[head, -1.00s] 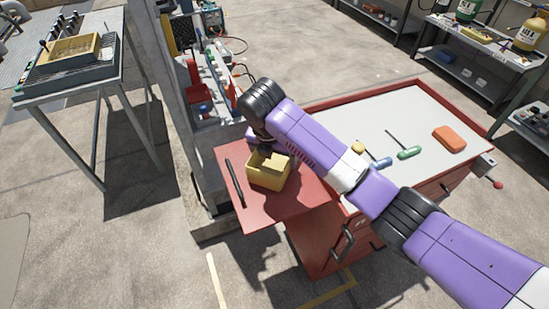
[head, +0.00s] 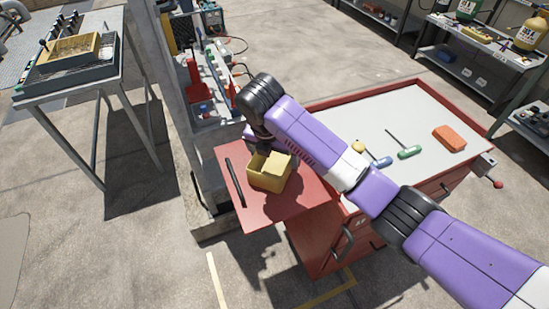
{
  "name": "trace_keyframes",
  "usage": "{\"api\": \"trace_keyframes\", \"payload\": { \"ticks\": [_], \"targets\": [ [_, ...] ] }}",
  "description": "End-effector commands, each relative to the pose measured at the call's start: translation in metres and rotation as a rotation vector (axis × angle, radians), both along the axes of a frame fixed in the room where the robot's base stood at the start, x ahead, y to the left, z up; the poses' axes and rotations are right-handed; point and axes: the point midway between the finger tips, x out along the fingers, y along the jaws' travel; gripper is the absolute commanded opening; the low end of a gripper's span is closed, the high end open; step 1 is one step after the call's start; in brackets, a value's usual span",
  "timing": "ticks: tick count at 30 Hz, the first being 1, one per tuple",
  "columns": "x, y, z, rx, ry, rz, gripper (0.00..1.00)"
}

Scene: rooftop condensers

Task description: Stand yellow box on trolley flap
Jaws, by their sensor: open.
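The yellow box (head: 270,180) stands upright on the red trolley flap (head: 292,203), open side up, with a paler yellow piece showing at its top. My gripper (head: 262,148) is at the box's far rim, mostly hidden by my own purple and black arm. It is open. I cannot tell whether its fingers still touch the box wall.
A dark bar (head: 235,183) lies along the flap's left edge. The trolley top (head: 390,115) holds screwdrivers and an orange block (head: 449,138). The flap's near right part is clear.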

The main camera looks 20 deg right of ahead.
Motion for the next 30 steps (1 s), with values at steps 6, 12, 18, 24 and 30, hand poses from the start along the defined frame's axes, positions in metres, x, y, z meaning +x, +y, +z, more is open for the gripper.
{"api": "trace_keyframes", "payload": {
  "ticks": [6, 12, 18, 24, 30],
  "targets": [
    [-0.008, 0.009, 0.049, 0.000, -0.006, 0.001, 1.00],
    [-0.014, 0.014, 0.084, -0.002, -0.002, 0.001, 1.00],
    [-0.018, 0.018, 0.094, -0.001, -0.001, 0.000, 1.00],
    [-0.019, 0.018, 0.094, 0.000, 0.000, 0.000, 1.00],
    [-0.018, 0.018, 0.094, 0.000, 0.000, 0.000, 1.00]
  ]
}}
